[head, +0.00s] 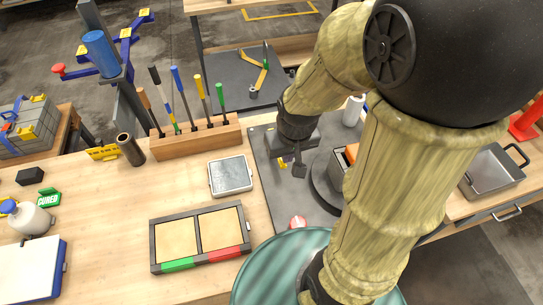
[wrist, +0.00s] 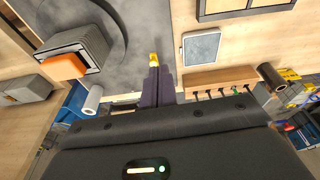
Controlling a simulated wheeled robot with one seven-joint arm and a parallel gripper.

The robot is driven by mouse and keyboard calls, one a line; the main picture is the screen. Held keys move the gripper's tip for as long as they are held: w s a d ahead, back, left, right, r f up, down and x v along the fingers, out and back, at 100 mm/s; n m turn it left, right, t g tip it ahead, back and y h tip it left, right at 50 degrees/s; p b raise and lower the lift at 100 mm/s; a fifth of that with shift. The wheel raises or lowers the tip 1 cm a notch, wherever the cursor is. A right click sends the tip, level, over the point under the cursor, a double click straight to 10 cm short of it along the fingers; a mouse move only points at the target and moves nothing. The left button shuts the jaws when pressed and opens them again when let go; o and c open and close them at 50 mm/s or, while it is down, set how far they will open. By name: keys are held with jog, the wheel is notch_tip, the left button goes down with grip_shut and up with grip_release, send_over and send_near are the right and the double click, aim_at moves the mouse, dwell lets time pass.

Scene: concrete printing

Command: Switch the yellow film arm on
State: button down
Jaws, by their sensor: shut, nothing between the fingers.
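My gripper (head: 299,170) is low over the dark grey mat (head: 268,160), with its fingers pointing down. In the wrist view its fingers (wrist: 155,84) are together with nothing between them. A small yellow piece (head: 283,164) shows close beside the fingertips. A yellow piece (wrist: 154,59) also shows at the fingertips in the wrist view; I cannot tell whether they touch. A yellow jointed arm (head: 262,76) lies on a grey surface behind the bench. I cannot tell which yellow part is the film arm, or whether it is on.
A grey block with an orange part (head: 347,157) stands on a round plate right of the gripper, partly behind my arm. A wooden tool rack (head: 195,138) and a pale square plate (head: 232,176) are to the left. A two-part tray (head: 200,237) lies in front.

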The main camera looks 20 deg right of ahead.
jog(key=w+a+f+n+g+h+b, duration=0.1)
jog(key=w+a+f+n+g+h, duration=0.1)
jog(key=w+a+f+n+h, duration=0.2)
jog(key=w+a+f+n+g+h+b, duration=0.1)
jog(key=w+a+f+n+h, duration=0.3)
jog(key=w+a+f+n, duration=0.3)
jog(key=w+f+n, duration=0.3)
jog(key=w+n, duration=0.1)
jog(key=w, duration=0.2)
jog(key=shift+n+g+h+b, duration=0.3)
jog(key=shift+g+b, duration=0.05)
jog(key=shift+g, duration=0.05)
jog(key=d+r+p+x, duration=0.2)
jog(key=p+x, duration=0.3)
jog(key=x, duration=0.8)
jog(key=shift+s+p, duration=0.2)
jog(key=shift+p, duration=0.1)
